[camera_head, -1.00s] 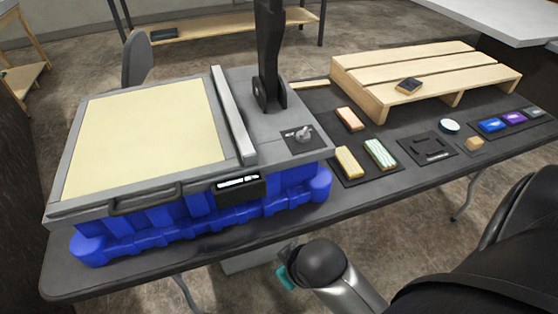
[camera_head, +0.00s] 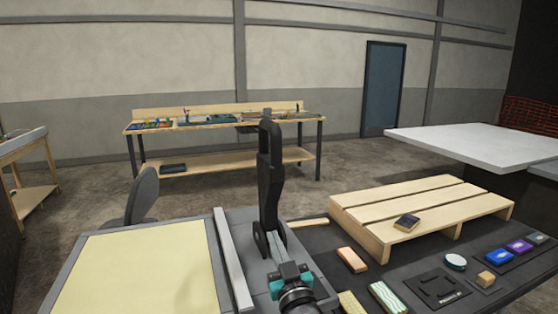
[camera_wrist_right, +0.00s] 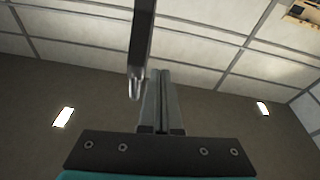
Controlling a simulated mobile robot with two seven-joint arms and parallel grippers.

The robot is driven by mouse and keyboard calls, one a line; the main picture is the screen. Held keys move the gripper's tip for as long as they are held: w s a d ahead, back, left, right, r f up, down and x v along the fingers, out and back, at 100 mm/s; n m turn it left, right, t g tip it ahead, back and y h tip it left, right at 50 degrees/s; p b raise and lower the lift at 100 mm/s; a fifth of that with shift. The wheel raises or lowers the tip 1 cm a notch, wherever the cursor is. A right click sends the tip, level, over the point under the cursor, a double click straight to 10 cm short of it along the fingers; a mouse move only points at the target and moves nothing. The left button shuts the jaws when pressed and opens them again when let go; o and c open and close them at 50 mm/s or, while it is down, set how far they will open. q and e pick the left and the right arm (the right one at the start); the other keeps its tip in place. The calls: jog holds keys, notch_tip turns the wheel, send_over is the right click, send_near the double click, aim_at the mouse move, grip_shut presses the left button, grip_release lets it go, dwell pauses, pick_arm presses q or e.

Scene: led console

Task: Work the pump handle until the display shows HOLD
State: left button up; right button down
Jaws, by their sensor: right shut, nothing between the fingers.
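The black pump handle (camera_head: 268,180) stands upright on the grey console (camera_head: 237,216), right of its pale yellow panel (camera_head: 145,275). My right gripper (camera_head: 288,268) is just in front of the handle's base in the head view. Its fingers (camera_wrist_right: 161,95) are shut with nothing between them. In the wrist view a dark bar, seemingly the handle (camera_wrist_right: 143,35), hangs down from the top edge beside the fingertips; I cannot tell whether they touch. The console's display is out of the head view now. My left gripper is not in view.
Right of the console lie several small blocks (camera_head: 352,259), a wooden pallet (camera_head: 430,207) with a small dark item on it, and a round white-topped piece (camera_head: 456,262). A workbench (camera_head: 220,122) stands at the back, with open floor before it.

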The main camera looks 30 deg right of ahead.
notch_tip(320, 180, up, 10)
jog(key=d+m+t+h, duration=0.2)
jog(key=m+t+h, duration=0.1)
jog(key=t+h, duration=0.2)
jog(key=shift+s+d+h, duration=0.25)
jog(key=shift+s+h, duration=0.15)
jog(key=shift+s, duration=0.05)
jog(key=shift+r, duration=0.2)
